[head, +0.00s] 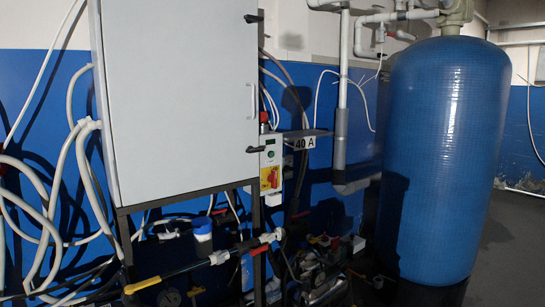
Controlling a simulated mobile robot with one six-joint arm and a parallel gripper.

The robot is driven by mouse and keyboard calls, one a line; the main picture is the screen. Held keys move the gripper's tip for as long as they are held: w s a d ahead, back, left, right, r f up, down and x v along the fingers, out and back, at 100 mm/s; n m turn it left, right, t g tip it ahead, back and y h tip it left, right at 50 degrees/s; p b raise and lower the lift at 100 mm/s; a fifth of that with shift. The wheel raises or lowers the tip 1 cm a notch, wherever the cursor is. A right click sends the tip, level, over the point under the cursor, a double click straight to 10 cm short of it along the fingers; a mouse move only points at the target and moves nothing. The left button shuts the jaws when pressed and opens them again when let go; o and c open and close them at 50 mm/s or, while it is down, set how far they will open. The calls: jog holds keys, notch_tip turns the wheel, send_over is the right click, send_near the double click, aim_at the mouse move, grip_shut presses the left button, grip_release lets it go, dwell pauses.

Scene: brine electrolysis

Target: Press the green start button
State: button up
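A narrow light-grey control box (262,168) is mounted at the right side of the large cabinet. A small green spot (271,155) on its face looks like the green start button, but it is too small to be sure. Below it is a red rotary switch (270,178) on a yellow plate. A small red part (264,117) sits at the top of the box. My gripper is not in view, and nothing visibly touches the box.
A large grey cabinet (180,95) on a dark frame stands left of the box. A tall blue tank (440,160) stands at the right. White hoses (85,165), a yellow-handled pipe (143,285) and fittings crowd the lower area.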

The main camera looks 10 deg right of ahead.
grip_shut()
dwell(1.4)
